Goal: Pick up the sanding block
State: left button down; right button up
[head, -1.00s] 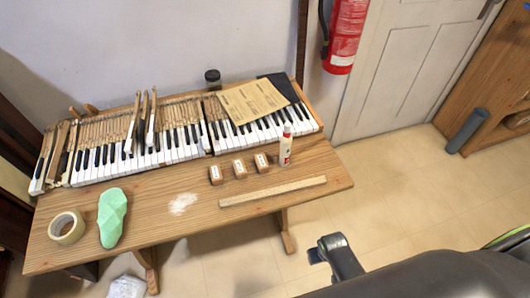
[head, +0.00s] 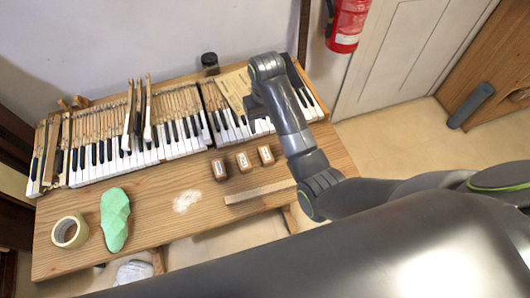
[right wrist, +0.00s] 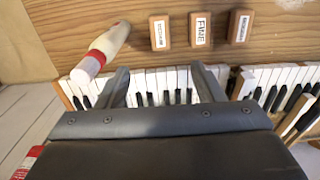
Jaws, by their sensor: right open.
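Three small wooden blocks with white labels stand in a row on the wooden table (head: 160,210), in front of the keyboard. They are the left block (head: 220,170), the middle block (head: 243,162) and the right block (head: 265,155). In the right wrist view they show as the left block (right wrist: 160,33), the middle one (right wrist: 201,30), labelled "FINE", and the right one (right wrist: 238,28); the outer labels are hard to read. My right gripper (head: 254,106) is over the keys behind the blocks. Its open, empty fingers (right wrist: 163,84) show in the wrist view. My left gripper is not in view.
A green object (head: 114,220) and a tape roll (head: 69,231) lie left. The piano keys (head: 130,150) fill the back.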

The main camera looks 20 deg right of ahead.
notch_tip(320, 180, down, 3)
jog(key=b, duration=0.2)
send_over(266, 154)
notch_tip(266, 154, down, 8)
jog(key=shift+w+r+p, duration=0.15)
jog(key=shift+r+p, duration=0.1)
jog(key=shift+p, duration=0.05)
jog(key=shift+f, duration=1.1)
notch_tip(266, 154, down, 3)
jog(key=shift+f+p, duration=0.1)
jog(key=shift+p, duration=0.35)
jog(key=shift+f, duration=0.6)
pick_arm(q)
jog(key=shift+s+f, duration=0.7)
